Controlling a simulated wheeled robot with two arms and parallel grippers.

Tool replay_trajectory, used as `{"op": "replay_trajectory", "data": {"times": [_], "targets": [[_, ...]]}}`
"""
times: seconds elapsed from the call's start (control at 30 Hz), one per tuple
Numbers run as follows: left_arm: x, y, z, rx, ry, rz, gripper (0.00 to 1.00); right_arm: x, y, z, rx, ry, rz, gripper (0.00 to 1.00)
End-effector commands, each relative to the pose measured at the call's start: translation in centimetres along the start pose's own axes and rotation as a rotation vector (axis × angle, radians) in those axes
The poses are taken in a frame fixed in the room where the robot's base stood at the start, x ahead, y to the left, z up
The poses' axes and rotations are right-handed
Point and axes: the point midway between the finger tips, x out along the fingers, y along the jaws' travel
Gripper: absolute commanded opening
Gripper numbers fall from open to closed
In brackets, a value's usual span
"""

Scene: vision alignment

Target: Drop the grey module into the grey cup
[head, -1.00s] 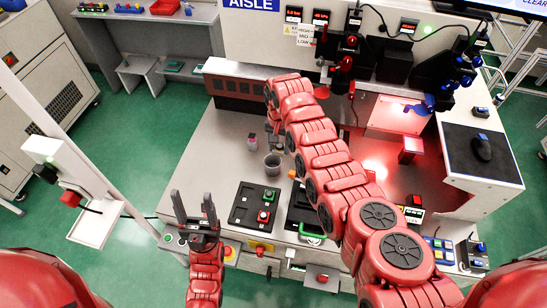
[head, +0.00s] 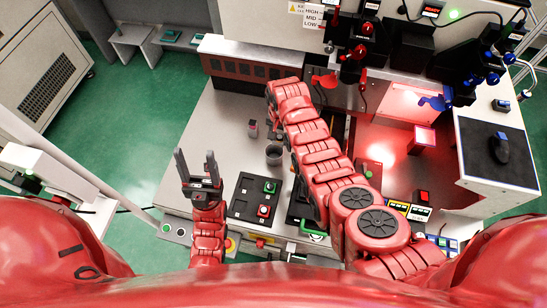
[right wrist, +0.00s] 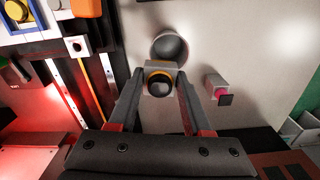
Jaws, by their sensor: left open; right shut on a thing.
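The grey cup (head: 274,155) stands upright on the pale worktop, left of my right forearm; it also shows in the right wrist view (right wrist: 170,45). My right gripper (right wrist: 159,88) is shut on the grey module (right wrist: 152,68), which has a yellow ring and a dark round face. In the right wrist view the module overlaps the near edge of the cup; I cannot tell its height above it. In the head view my right arm mostly hides this gripper. My left gripper (head: 197,165) is open and empty, fingers pointing up the picture, left of the button panel.
A small grey block with a pink and dark face (right wrist: 217,90) stands beside the cup. A black button panel (head: 255,198) lies in front of the cup. A red-lit bay (head: 390,140) is right of my right arm.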

Motion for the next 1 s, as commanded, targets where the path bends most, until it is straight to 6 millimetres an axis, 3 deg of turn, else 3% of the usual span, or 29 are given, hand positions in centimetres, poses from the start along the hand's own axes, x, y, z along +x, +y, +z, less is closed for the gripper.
{"op": "replay_trajectory", "data": {"times": [0.1,0.4,0.43,0.6,1.0], "targets": [[-1.05,0.05,0.17,0.000,0.000,0.000,0.60,1.48,0.04,0.10,-0.001,-0.004,0.002,0.00],[-1.03,0.05,0.17,0.000,0.000,0.000,0.60,1.62,0.04,0.06,0.000,-0.002,0.001,0.00],[-1.03,0.05,0.17,0.000,0.000,0.000,0.60,1.62,0.03,0.05,0.000,-0.002,0.001,0.53],[-1.04,0.05,0.17,0.000,0.000,0.000,0.60,1.62,0.04,0.05,0.000,-0.002,0.001,0.83],[-1.17,0.06,0.19,0.000,0.000,0.000,0.60,1.40,-0.01,-0.03,0.000,0.000,0.000,0.84]]}}
